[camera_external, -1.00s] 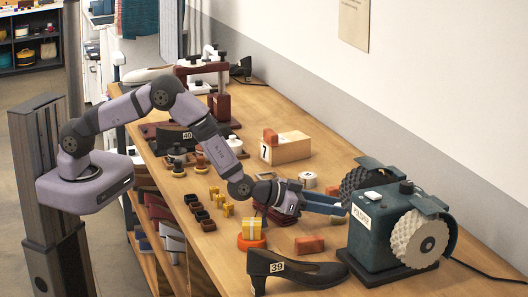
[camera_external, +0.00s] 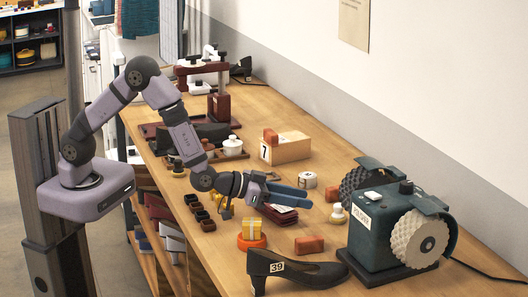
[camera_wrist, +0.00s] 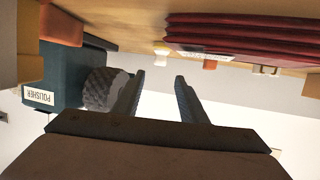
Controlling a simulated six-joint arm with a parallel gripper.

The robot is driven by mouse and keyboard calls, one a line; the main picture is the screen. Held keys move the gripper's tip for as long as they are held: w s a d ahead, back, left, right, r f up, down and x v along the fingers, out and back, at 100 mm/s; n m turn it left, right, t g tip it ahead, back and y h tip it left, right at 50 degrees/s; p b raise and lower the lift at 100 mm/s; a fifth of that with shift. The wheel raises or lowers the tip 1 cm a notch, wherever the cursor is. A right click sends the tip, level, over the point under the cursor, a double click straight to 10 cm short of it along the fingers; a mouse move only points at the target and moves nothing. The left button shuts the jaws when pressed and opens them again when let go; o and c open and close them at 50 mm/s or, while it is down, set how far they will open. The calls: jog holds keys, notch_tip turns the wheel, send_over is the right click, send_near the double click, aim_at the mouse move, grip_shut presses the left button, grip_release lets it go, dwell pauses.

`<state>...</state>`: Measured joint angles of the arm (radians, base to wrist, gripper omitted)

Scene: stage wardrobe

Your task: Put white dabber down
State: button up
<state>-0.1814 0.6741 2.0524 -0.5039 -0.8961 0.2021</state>
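The white dabber (camera_external: 338,213) stands on the bench just left of the polisher, white on top with a yellowish lower part. It also shows small in the wrist view (camera_wrist: 161,48), where the scene appears upside down. My gripper (camera_external: 309,198) is to the left of the dabber, above the bench, with its blue fingers pointing towards it. In the wrist view my gripper (camera_wrist: 160,76) has its fingers apart with nothing between them. The dabber is clear of the fingers.
The teal polisher (camera_external: 376,235) stands right of the dabber. Dark red folded pieces (camera_external: 281,214) lie below my gripper. A labelled white roll (camera_external: 307,180), a brick (camera_external: 309,245), an orange round base with a yellow block (camera_external: 252,241) and a black shoe (camera_external: 300,273) are nearby.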

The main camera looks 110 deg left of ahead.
jog(key=shift+v, duration=1.1)
jog(key=shift+r, duration=0.1)
jog(key=shift+d+r, duration=0.1)
jog(key=shift+d, duration=0.15)
jog(key=s+d+m+g+h, duration=0.1)
jog(key=s+d+h, duration=0.1)
jog(key=s+d, duration=0.1)
jog(key=s+d+r+m+g+h, duration=0.1)
jog(key=s+d+m+h, duration=0.1)
jog(key=d, duration=0.4)
jog(key=s+d+m+g+h, duration=0.1)
jog(key=s+d+m+h, duration=0.1)
jog(key=s+d+h, duration=0.1)
jog(key=shift+s+d+r, duration=0.2)
jog(key=shift+s+d, duration=0.15)
jog(key=shift+s, duration=0.1)
jog(key=shift+s+d+r, duration=0.2)
jog(key=shift+s+d, duration=0.15)
jog(key=shift+s, duration=0.05)
jog(key=s+d+f+m+g+p, duration=0.1)
jog(key=s+g, duration=0.3)
jog(key=s, duration=0.7)
jog(key=s+d+f+g+h+p, duration=0.1)
jog(key=s+g, duration=0.4)
jog(key=s, duration=0.6)
jog(key=d+f, duration=0.1)
jog(key=d, duration=0.1)
jog(key=shift+s+d+f+m+p, duration=0.2)
jog(key=shift+s+d+m+p, duration=0.1)
jog(key=shift+d+m+p, duration=0.1)
